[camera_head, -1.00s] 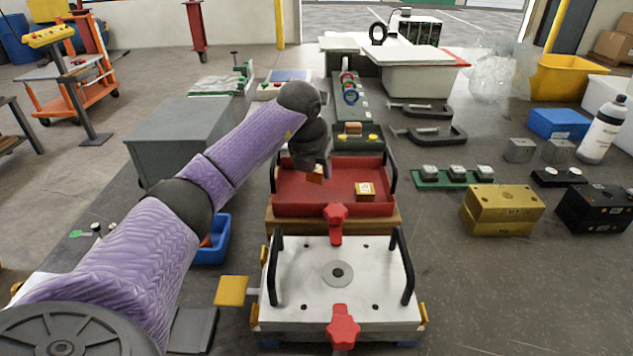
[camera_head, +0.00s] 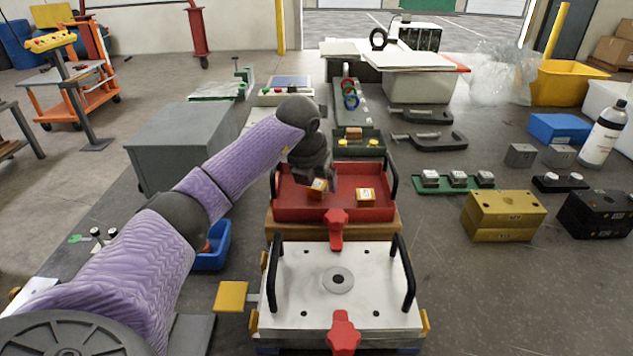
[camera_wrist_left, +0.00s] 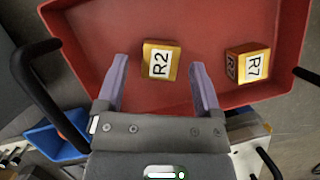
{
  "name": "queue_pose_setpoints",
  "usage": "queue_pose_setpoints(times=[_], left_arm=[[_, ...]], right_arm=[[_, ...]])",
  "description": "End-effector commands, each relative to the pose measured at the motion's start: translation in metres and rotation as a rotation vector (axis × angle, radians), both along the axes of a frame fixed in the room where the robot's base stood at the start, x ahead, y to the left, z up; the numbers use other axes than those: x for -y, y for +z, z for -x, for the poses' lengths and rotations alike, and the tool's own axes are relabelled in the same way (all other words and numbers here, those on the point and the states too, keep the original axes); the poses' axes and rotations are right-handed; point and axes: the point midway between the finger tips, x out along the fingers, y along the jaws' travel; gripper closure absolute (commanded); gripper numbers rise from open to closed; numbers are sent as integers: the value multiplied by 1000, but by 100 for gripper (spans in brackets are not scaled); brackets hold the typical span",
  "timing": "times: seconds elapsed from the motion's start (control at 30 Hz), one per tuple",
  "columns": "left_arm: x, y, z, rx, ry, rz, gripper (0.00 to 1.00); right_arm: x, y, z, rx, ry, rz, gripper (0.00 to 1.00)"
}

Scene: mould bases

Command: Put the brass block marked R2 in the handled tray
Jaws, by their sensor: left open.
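The handled tray (camera_head: 295,208) is red with black side handles, and its red floor fills much of the left wrist view (camera_wrist_left: 95,28). The brass block marked R2 (camera_wrist_left: 160,62) is inside the tray's outline, between my left gripper's fingertips (camera_wrist_left: 159,63), with a gap on each side. My left gripper is open. In the head view the R2 block (camera_head: 318,186) looks slightly tilted below my left wrist; I cannot tell whether it rests flat on the tray floor. A second brass block, marked R7 (camera_wrist_left: 247,63), sits in the tray to its right. My right gripper is not in view.
A white plate with black handles and red knobs (camera_head: 300,300) stands in front of the tray. A larger brass block (camera_head: 503,214) and a black block (camera_head: 595,212) stand to the right. A blue bin (camera_head: 215,250) is at the left.

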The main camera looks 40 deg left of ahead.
Motion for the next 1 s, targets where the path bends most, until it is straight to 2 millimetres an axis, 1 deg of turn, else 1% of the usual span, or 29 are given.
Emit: queue_pose_setpoints(times=[0.03, 0.1, 0.2, 0.33, 0.4, 0.5, 0.77, 0.87, 1.0], left_arm=[[1, 17, 5, 4, -2, -3, 15], [3, 38, 12, 5, -2, -4, 15], [7, 64, 23, 5, -1, -3, 15], [10, 88, 33, 4, -1, -1, 15], [12, 95, 36, 3, -2, -1, 15], [12, 99, 38, 1, -1, -1, 15], [12, 99, 38, 0, -1, 1, 15], [12, 106, 39, 1, -1, 0, 15], [13, 130, 39, 2, -2, 1, 15]], right_arm=[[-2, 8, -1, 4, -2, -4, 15], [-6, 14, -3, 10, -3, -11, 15], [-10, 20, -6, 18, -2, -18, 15], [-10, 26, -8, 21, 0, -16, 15], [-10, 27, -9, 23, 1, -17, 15], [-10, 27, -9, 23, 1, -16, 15], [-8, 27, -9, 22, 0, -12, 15], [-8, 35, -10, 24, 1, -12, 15], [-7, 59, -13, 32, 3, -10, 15]])
